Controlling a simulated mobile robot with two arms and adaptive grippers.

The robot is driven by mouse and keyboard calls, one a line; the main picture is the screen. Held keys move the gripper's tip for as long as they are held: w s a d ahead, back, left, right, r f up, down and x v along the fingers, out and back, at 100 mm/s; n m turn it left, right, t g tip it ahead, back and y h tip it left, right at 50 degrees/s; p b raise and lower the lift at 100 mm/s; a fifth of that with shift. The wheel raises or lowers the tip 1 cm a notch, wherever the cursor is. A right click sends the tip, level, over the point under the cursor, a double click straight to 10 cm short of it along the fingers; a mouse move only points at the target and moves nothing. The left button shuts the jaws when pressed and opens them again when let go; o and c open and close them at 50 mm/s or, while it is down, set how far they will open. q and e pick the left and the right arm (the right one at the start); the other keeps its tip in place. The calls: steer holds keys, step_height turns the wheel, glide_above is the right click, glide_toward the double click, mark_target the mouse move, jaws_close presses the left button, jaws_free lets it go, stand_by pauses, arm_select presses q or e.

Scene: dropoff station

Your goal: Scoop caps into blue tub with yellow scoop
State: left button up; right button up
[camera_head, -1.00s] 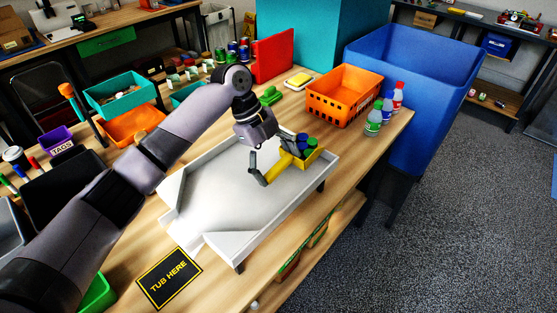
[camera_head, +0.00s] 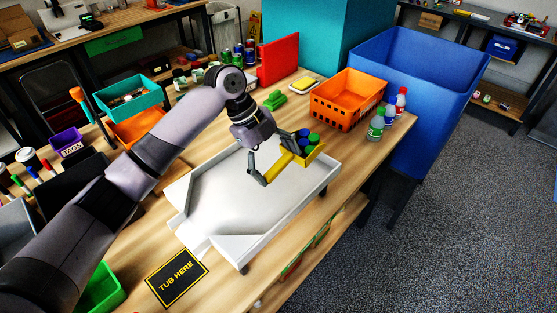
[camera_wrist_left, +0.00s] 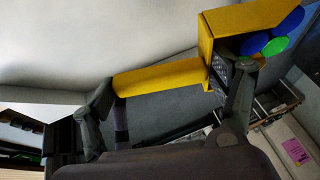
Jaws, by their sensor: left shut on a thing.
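My left gripper (camera_head: 278,167) is shut on the handle of the yellow scoop (camera_head: 284,168). It holds the scoop over the right end of the white tray (camera_head: 245,240). Blue and green caps (camera_head: 313,138) sit in the scoop's bowl. The left wrist view shows the scoop handle (camera_wrist_left: 158,78) between the two fingers, with blue and green caps (camera_wrist_left: 275,45) in the bowl at the upper right. A large blue bin (camera_head: 440,75) stands beyond the table; I cannot tell if it is the tub. My right gripper is not in view.
A bare black mat reading TUB HERE (camera_head: 177,277) lies by the tray's spout. An orange basket (camera_head: 345,100) and small bottles (camera_head: 376,126) stand beyond the tray. A green bin (camera_head: 103,292) is at the lower left. A red panel (camera_head: 279,59) stands at the back.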

arm_select(q)
steer(key=shift+s+a+r+p, duration=0.2)
steer(key=shift+s+r+p, duration=0.05)
steer(key=shift+r+p, duration=0.6)
steer(key=shift+s+a+r+p, duration=0.15)
steer(key=shift+s+r+p, duration=0.1)
steer(key=shift+r+p, duration=0.6)
steer(key=shift+s+a+r+p, duration=0.25)
steer(key=shift+r+p, duration=0.45)
steer(key=shift+r, duration=0.3)
